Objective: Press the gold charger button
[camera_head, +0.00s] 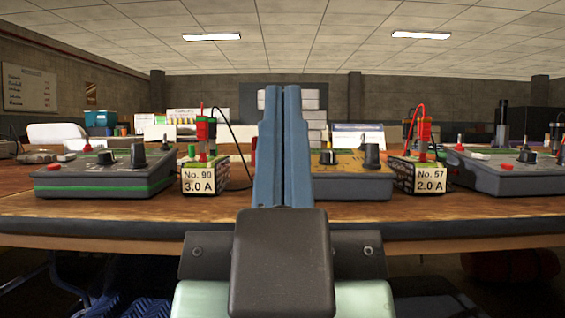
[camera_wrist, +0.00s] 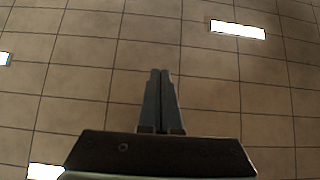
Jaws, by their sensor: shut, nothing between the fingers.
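The gold charger (camera_head: 352,177) is a grey box with a gold top panel, standing on the wooden table in the middle of the head view. It carries a black knob (camera_head: 372,155) and a smaller dark knob (camera_head: 328,157). My gripper (camera_head: 284,92) points upward in front of its left part, with the two blue-grey fingers together and nothing between them. My gripper hides that part of the charger, and I cannot see its button. In the wrist view my shut fingers (camera_wrist: 160,74) point at the ceiling.
A dark charger with a green stripe (camera_head: 100,183) stands left and a grey charger (camera_head: 495,180) right, each with a red button.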

